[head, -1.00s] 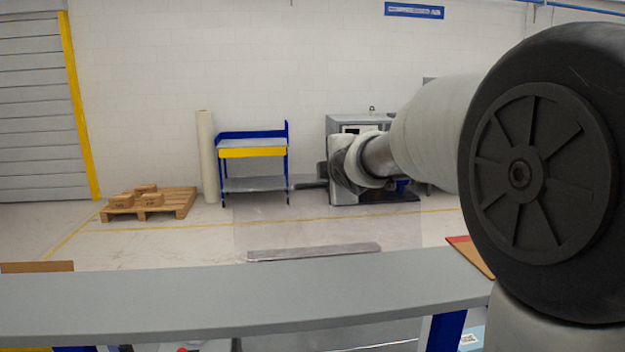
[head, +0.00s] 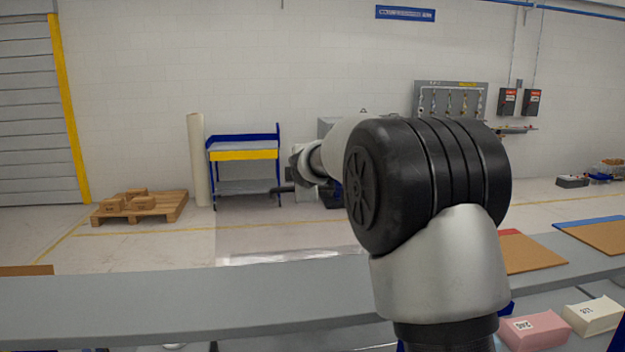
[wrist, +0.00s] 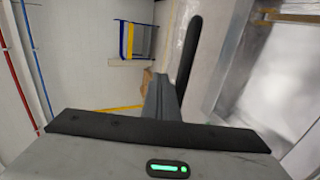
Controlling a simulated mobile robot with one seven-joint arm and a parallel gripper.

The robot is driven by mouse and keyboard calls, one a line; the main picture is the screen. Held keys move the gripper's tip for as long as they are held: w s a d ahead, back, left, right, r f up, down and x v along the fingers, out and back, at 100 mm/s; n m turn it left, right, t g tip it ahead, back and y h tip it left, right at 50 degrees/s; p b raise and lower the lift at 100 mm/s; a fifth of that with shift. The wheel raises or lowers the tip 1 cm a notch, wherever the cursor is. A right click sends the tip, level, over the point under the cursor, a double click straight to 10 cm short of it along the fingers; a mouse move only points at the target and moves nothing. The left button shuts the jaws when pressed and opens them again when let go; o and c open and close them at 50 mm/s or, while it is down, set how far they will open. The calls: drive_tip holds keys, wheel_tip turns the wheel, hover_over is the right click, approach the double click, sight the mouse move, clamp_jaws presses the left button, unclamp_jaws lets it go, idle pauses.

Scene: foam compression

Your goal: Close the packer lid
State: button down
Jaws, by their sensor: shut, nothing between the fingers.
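A clear pane (head: 290,228), which looks like the packer lid, stands raised behind the grey beam in the head view, with a bright strip along its lower edge. The floor shows through it. My gripper (head: 284,188) is small and dark near the pane's upper edge; whether it touches the pane I cannot tell. In the wrist view my gripper (wrist: 188,45) has its dark fingers together and empty. A clear, shiny surface (wrist: 275,85) fills the right of that view, beside the fingers. My arm hides the pane's right side and whatever lies behind it.
A long grey beam (head: 180,300) crosses the front. A pink block (head: 535,331) and a cream block (head: 594,315) lie at the lower right. Brown boards (head: 597,236) lie behind them. A blue cart (head: 244,165) and a pallet (head: 140,208) stand far back on open floor.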

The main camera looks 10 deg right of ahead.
drive_tip(key=w+f+g+p, duration=0.1)
drive_tip(key=w+f+p, duration=0.2)
drive_tip(key=w+f, duration=1.1)
drive_tip(key=shift+w+f+p, duration=0.15)
drive_tip(key=shift+f+p, duration=0.25)
drive_tip(key=shift+f, duration=1.75)
drive_tip(key=shift+r, duration=0.1)
